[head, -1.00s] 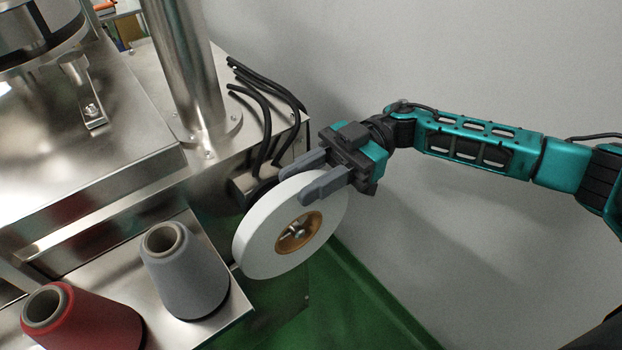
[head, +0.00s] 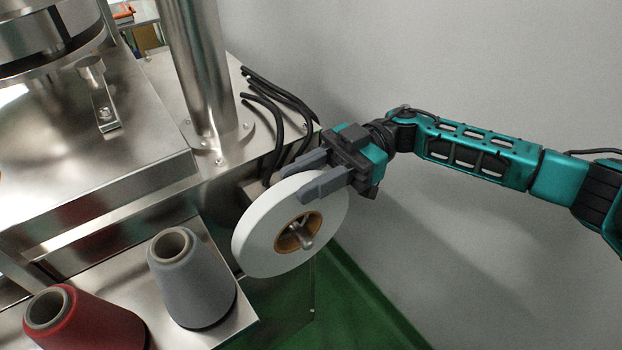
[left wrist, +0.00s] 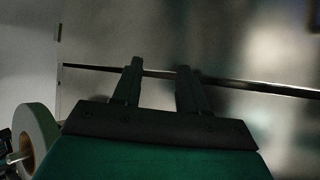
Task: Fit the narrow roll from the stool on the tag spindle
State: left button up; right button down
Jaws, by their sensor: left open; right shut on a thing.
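The narrow roll (head: 258,237) is white with a brown core and stands on edge at the machine's right side. My right gripper (head: 292,184) is shut on its upper rim, one finger on each side. The metal tag spindle (head: 309,241) sticks out through the core toward the camera, so the roll is around it. In the left wrist view the roll (left wrist: 38,128) shows at the left edge, with the spindle tip (left wrist: 17,157) protruding. My left gripper (left wrist: 160,66) is open and empty before a blurred metal surface. The stool is not in view.
A grey cone spool (head: 190,278) and a red one (head: 85,322) stand on a steel shelf left of the roll. Black cables (head: 285,112) curve above the roll beside a steel column (head: 199,70). A plain wall (head: 460,90) is behind my right arm.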

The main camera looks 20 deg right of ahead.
jog(key=shift+w+a+b, duration=0.2)
jog(key=shift+w+b, duration=0.05)
jog(key=shift+w, duration=0.3)
jog(key=shift+w+a+b, duration=0.2)
jog(key=shift+w, duration=0.35)
jog(key=c, duration=0.7)
grip_release()
jog(key=b+v, duration=0.2)
jog(key=v, duration=1.1)
jog(key=shift+r, duration=0.1)
